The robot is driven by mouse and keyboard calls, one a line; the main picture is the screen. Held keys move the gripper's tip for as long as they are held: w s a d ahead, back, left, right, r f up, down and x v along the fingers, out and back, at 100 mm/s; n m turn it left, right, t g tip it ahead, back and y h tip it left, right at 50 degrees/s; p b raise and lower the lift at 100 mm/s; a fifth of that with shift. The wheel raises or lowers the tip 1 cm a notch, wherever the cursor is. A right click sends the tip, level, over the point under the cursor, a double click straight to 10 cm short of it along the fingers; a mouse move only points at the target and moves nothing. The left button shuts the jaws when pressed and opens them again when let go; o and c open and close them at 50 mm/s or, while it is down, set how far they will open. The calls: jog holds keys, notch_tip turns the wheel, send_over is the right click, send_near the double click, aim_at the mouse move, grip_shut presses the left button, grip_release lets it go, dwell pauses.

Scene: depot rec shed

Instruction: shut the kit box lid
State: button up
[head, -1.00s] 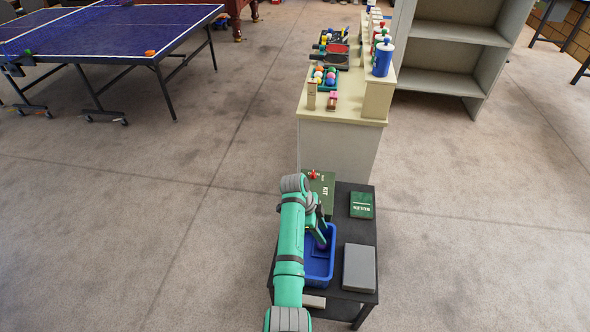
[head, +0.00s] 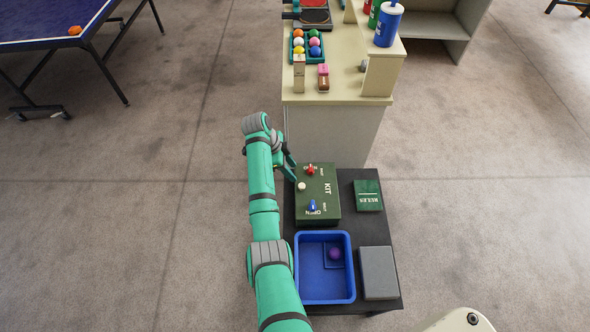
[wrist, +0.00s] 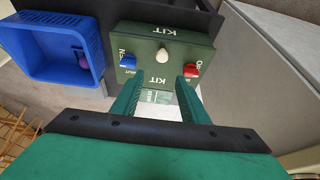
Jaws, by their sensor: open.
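The green kit box (head: 330,188) stands on the dark table in the head view, with KIT lettering, a red knob (head: 311,170), a white knob (head: 301,186) and a blue knob (head: 312,206). OPEN and SHUT lettering is by the coloured knobs. No inside of the box shows, but I cannot tell whether its lid is fully shut. My gripper (head: 290,168) is at the box's far left corner, open and empty. In the wrist view, my gripper (wrist: 158,88) spreads its two fingers in front of the kit box (wrist: 190,50), with the white knob (wrist: 162,55) between and beyond them.
A blue bin (head: 297,270) holding a purple ball (head: 335,254) stands in front of the box. A green RULES book (head: 367,190) and a grey box (head: 378,272) lie to the right. A cream counter (head: 335,92) stands behind.

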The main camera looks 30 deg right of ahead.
aim_at(304, 185)
jog(key=x, duration=1)
jog(key=shift+w, duration=0.1)
jog(key=shift+f, duration=0.4)
jog(key=shift+w, duration=0.1)
grip_shut()
